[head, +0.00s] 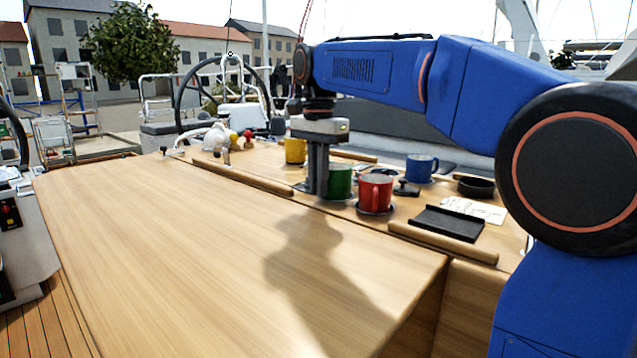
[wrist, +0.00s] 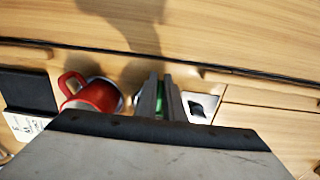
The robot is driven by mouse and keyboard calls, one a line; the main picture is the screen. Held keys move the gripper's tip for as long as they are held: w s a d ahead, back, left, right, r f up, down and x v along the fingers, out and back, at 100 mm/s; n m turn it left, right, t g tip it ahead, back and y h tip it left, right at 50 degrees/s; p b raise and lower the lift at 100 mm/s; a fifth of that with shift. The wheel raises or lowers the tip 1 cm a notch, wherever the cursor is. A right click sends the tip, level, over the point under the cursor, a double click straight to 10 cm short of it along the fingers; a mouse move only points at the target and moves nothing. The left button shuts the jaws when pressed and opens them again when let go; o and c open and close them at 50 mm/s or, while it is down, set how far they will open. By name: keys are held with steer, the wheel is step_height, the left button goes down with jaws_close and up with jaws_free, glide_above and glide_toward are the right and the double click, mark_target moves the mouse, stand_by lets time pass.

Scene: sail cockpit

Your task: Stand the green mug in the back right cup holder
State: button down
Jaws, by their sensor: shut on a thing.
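The green mug (head: 341,180) is upright at the near side of the group of mugs in the head view. My gripper (head: 318,188) points straight down at its left side, with its fingers shut on it. In the wrist view only a sliver of the green mug (wrist: 159,104) shows between the fingers (wrist: 160,98). The red mug (head: 375,193) stands close on its right, in a dark round rim, and also shows in the wrist view (wrist: 98,96). I cannot make out which ring is the back right cup holder, nor whether the green mug's base touches the surface.
A blue mug (head: 421,168) stands behind to the right and a yellow mug (head: 295,151) behind to the left. A black tray (head: 447,223), papers (head: 478,209) and a dark round dish (head: 476,187) lie at the right. The large wooden tabletop (head: 190,250) in front is clear.

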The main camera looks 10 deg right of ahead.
steer(key=shift+f, duration=0.3)
steer(key=c, duration=1.9)
jaws_free()
steer(key=shift+o, duration=0.2)
step_height(320, 180, up, 13)
steer(key=shift+f, duration=0.15)
steer(key=shift+s, duration=0.1)
